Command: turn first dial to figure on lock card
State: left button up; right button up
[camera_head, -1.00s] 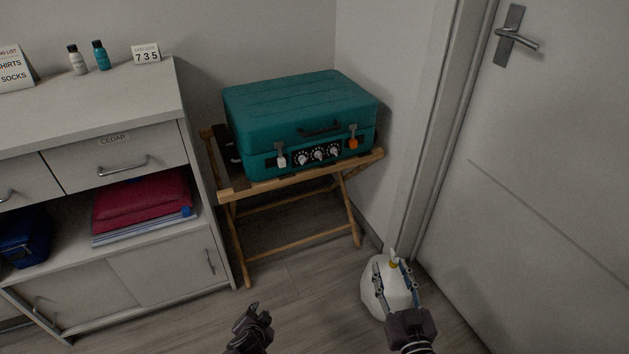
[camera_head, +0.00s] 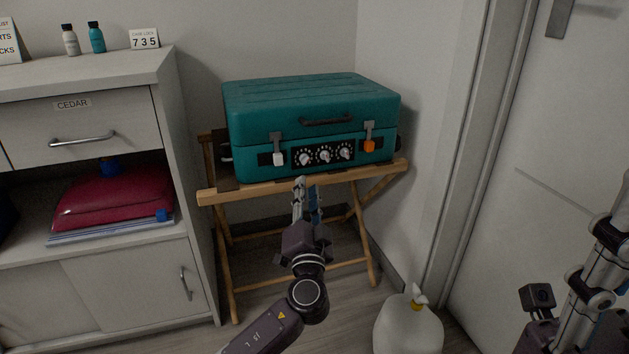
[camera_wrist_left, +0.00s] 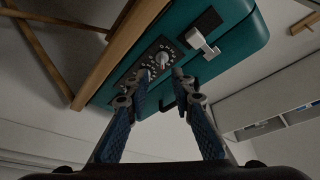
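The lock card (camera_head: 145,38) stands on the cabinet top and reads 7 3 5. The teal case (camera_head: 310,113) has three dials in a row on its front. The first dial (camera_head: 304,159), beside the white-tagged latch (camera_head: 278,157), also shows in the left wrist view (camera_wrist_left: 161,57). My left gripper (camera_head: 307,184) is just below and in front of the dials; in the left wrist view (camera_wrist_left: 162,75) it is open and empty, with the first dial beyond the gap, apparently not touched. The dial's setting is too small to read. My right arm (camera_head: 590,280) is at the right edge; its finger state is unclear.
The case rests on a wooden folding stand (camera_head: 300,185). An orange-tagged latch (camera_head: 369,145) is right of the dials. The cabinet (camera_head: 128,262) is at left, the door (camera_head: 560,170) at right.

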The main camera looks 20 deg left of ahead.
aim_at(306, 162)
pick_arm(q)
jog(key=b+x, duration=0.1)
jog(key=x, duration=0.3)
jog(key=b+x, duration=0.1)
jog(key=x, duration=0.3)
jog(key=shift+s+r, duration=0.15)
jog(key=shift+r, duration=0.05)
jog(key=shift+d, duration=0.1)
grip_shut()
